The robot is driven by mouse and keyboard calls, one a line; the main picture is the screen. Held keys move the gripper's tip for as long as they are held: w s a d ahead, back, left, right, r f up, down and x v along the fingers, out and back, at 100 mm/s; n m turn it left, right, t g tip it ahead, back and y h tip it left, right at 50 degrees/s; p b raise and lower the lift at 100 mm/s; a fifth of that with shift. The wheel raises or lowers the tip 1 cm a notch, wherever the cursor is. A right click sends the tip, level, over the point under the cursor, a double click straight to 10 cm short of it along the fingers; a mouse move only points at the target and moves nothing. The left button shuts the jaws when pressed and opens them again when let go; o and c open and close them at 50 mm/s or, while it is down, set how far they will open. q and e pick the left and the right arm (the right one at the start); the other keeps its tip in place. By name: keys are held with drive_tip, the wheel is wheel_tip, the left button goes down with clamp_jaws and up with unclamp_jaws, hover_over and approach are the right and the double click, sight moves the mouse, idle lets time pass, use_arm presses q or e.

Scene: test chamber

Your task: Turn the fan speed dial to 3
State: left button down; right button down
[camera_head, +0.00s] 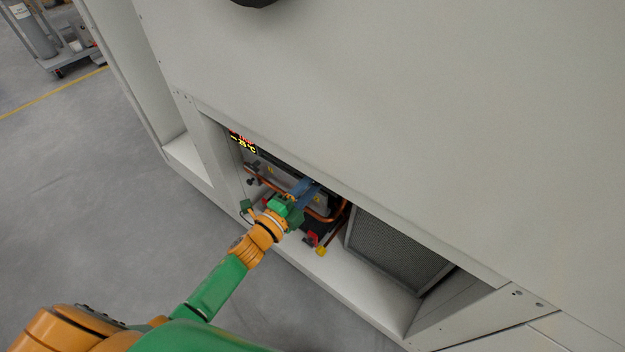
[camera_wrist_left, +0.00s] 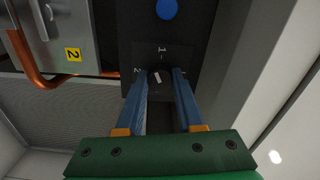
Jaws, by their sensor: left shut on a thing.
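The fan speed dial (camera_wrist_left: 158,76) is a small dark knob with a white pointer mark, on a dark panel (camera_wrist_left: 185,28) in the left wrist view. Small white markings stand around it; one at its left looks like a 2, the others are hard to read. My left gripper (camera_wrist_left: 160,74) has its two blue fingers on either side of the dial, shut on it. In the head view my left gripper (camera_head: 308,186) reaches into the cabinet recess, and the dial cannot be made out there. My right gripper is not in view.
A blue round button (camera_wrist_left: 167,9) sits on the same panel. A copper pipe (camera_wrist_left: 30,65) and a yellow label (camera_wrist_left: 72,54) are beside it.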

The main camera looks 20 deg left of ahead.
use_arm(q)
drive_tip(key=shift+n+p, duration=0.5)
drive_tip(key=shift+n, duration=14.9)
drive_tip(key=c, duration=0.5)
unclamp_jaws()
drive_tip(key=shift+c, duration=0.2)
drive_tip(key=shift+s, duration=0.1)
